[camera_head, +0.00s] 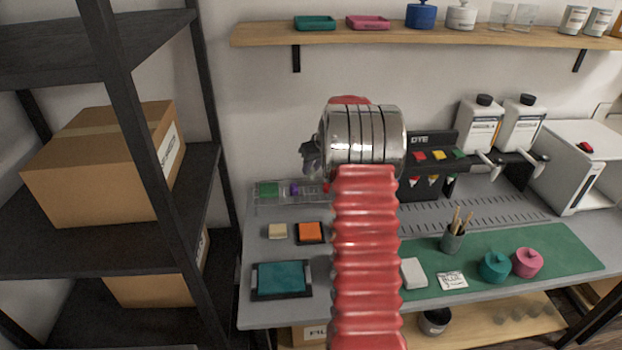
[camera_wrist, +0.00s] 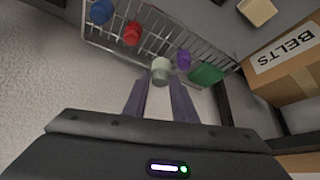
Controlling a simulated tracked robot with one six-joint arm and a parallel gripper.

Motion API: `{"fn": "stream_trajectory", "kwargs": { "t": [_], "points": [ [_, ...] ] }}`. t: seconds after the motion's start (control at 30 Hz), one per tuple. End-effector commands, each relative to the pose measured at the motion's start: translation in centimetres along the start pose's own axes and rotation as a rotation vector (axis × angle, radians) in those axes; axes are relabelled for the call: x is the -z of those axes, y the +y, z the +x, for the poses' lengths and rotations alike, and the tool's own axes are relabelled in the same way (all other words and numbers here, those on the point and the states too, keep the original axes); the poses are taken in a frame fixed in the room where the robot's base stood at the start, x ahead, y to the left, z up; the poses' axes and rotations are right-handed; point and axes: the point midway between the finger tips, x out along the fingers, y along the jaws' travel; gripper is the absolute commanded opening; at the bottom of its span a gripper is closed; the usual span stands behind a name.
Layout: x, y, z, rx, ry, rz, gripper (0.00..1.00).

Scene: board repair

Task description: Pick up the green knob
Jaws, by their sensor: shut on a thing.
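In the wrist view my gripper (camera_wrist: 160,88) points at a wire-like rack (camera_wrist: 155,30). Its two dark fingers are shut on a pale grey-green, rounded knob (camera_wrist: 160,70) between their tips. The knob is in front of the rack, between a red knob (camera_wrist: 132,33) and a purple knob (camera_wrist: 183,60). I cannot tell whether it touches the rack. A more strongly green, block-like piece (camera_wrist: 207,73) is at the rack's right end.
A blue knob (camera_wrist: 100,12) is at the rack's left in the wrist view. A box marked BELTS (camera_wrist: 285,75) is at right. In the head view, a dark shelf (camera_head: 60,245) stands left, a wall shelf (camera_head: 265,33) overhangs the bench, and a dye dispenser (camera_head: 430,140) is right of my arm.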

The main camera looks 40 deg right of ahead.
Motion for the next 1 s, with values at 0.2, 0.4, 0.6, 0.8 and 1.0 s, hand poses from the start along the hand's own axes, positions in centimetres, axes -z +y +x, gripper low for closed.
{"fn": "stream_trajectory", "kwargs": {
  "t": [0.2, 0.4, 0.6, 0.8, 1.0],
  "points": [
    [1.1, 0.0, -1.9, 0.0, 0.001, 0.0, 0.03],
    [1.2, 0.0, -2.1, 0.0, 0.0, 0.001, 0.03],
    [1.2, 0.0, -2.1, 0.0, 0.001, 0.001, 0.03],
    [1.2, 0.0, -2.1, 0.0, 0.0, 0.001, 0.03],
    [1.4, -2.2, -2.2, 0.004, -0.004, -0.006, 0.03]
  ]
}}
